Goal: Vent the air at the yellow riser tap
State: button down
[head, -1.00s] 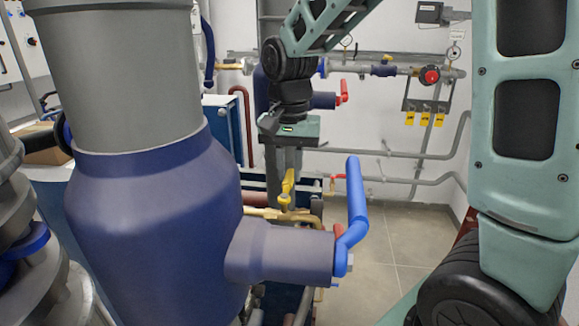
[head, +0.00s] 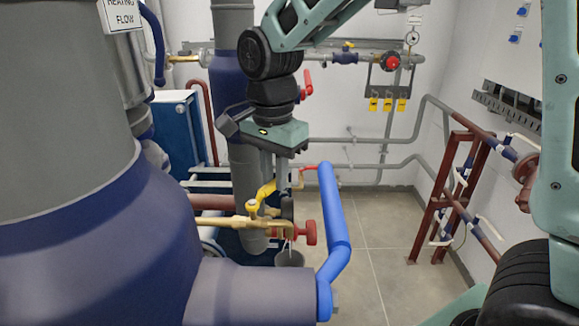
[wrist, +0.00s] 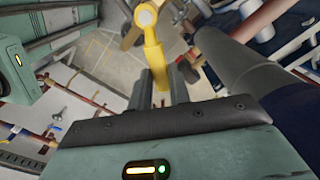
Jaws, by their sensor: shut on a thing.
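The yellow riser tap's lever (head: 264,190) stands on a brass pipe (head: 215,224), beside the large blue and grey vessel. It slants up to the right from its round yellow hub (head: 252,208). My gripper (head: 277,180) points down over the lever and is shut on it. In the wrist view the yellow lever (wrist: 154,58) runs in between the two dark fingers of my gripper (wrist: 161,86). The brass pipe ends in a down-bent spout (head: 289,229). A thin pale line hangs below the spout, over a grey cup-like vessel (head: 289,258).
A red handle (head: 309,233) sits just right of the spout. A long blue lever (head: 334,210) rises close by on the right. The blue and grey vessel (head: 80,250) fills the left foreground. A red pipe frame (head: 455,190) stands right; the tiled floor (head: 375,235) between is open.

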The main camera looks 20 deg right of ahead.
jog(key=shift+s+m, duration=0.95)
jog(key=shift+m, duration=0.9)
jog(key=shift+s+m, duration=0.9)
jog(key=shift+m, duration=0.9)
jog(key=shift+s+m, duration=0.95)
jog(key=shift+m, duration=0.9)
jog(key=c, duration=1.3)
grip_release()
jog(key=shift+s, duration=0.1)
jog(key=shift+r, duration=0.1)
